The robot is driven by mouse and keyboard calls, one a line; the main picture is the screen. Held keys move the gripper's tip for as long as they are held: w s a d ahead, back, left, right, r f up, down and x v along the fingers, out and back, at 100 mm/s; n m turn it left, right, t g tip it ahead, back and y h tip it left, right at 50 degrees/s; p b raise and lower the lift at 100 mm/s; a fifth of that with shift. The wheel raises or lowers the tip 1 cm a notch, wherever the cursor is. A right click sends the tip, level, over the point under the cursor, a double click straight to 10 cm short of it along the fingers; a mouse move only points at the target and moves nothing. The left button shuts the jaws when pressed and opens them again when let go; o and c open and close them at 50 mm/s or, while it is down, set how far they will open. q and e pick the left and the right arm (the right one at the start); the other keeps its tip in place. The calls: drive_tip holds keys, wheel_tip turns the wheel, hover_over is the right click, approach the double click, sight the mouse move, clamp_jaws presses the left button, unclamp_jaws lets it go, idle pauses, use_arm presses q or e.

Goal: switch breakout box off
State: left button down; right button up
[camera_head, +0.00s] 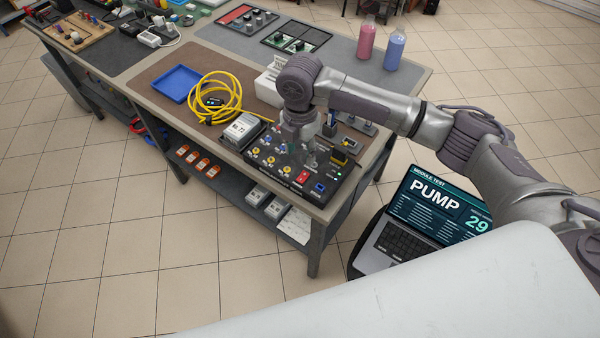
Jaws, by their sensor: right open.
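The breakout box (268,178) is a black panel box at the front edge of the workbench. Its top carries yellow, blue and white sockets and knobs. A red rocker switch (303,177) sits on its front right part, with a blue connector beside it. My right arm comes in from the right, and my right gripper (300,150) points down over the back middle of the box. The gripper is open and looks empty; the wrist hides part of it and of the box behind. Whether the fingers touch the panel is not clear. My left gripper is not in view.
A coiled yellow cable (215,97), a blue tray (178,83) and a grey meter (240,131) lie left of the box. Pink (367,38) and blue (394,49) bottles stand at the back right. A laptop (425,220) stands right of the bench.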

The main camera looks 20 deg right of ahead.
sight(300, 180)
wheel_tip(300, 180, down, 10)
drive_tip(key=shift+f+p, duration=0.25)
drive_tip(key=shift+p, duration=0.45)
